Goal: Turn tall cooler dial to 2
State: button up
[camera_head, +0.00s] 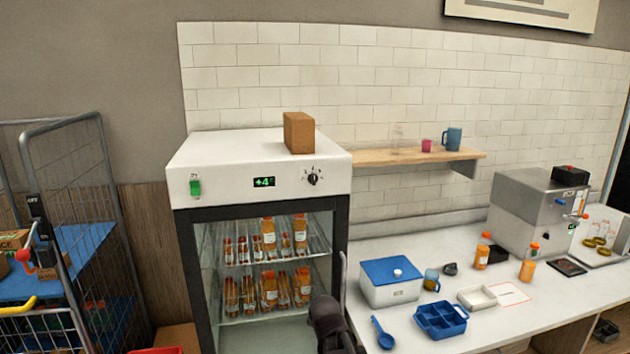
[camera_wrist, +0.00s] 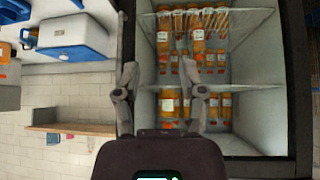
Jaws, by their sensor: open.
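The tall cooler (camera_head: 225,163) stands left of the counter, with a white top panel and a glass front. Its black dial (camera_head: 313,178) is at the right of that panel, with small marks around it too fine to read; I cannot tell its setting. A green display (camera_head: 263,181) reads about +4. My gripper's dark body is at the bottom of the head view, below the dial and in front of the cooler. In the wrist view my gripper (camera_wrist: 160,92) is open and empty, its fingers before the bottle shelves. The dial does not show there.
A brown box (camera_head: 298,133) sits on top of the cooler. A green switch (camera_head: 195,187) is at the panel's left. A wire cart (camera_head: 70,230) stands to the left. The counter at right holds a blue-lidded box (camera_head: 390,290), a blue tray (camera_head: 440,320) and a juicer (camera_head: 530,215).

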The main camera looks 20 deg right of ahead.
jog(key=w+d+r+t+h+p, duration=0.1)
jog(key=w+d+r+t+p, duration=0.25)
jog(key=w+r+t, duration=0.6)
jog(key=n+t+y+p, duration=0.1)
jog(key=t+y+p, duration=0.1)
jog(key=t, duration=0.4)
send_near(314, 181)
jog(key=r+v, duration=0.1)
jog(key=v, duration=0.3)
jog(key=shift+s+a+f+g, duration=0.1)
jog(key=shift+s+f+g, duration=0.15)
jog(key=shift+s, duration=0.15)
jog(key=shift+w, duration=0.1)
jog(key=p+x, duration=0.5)
jog(key=x, duration=0.8)
jog(key=shift+w+r, duration=0.1)
jog(key=shift+w, duration=0.25)
grip_shut()
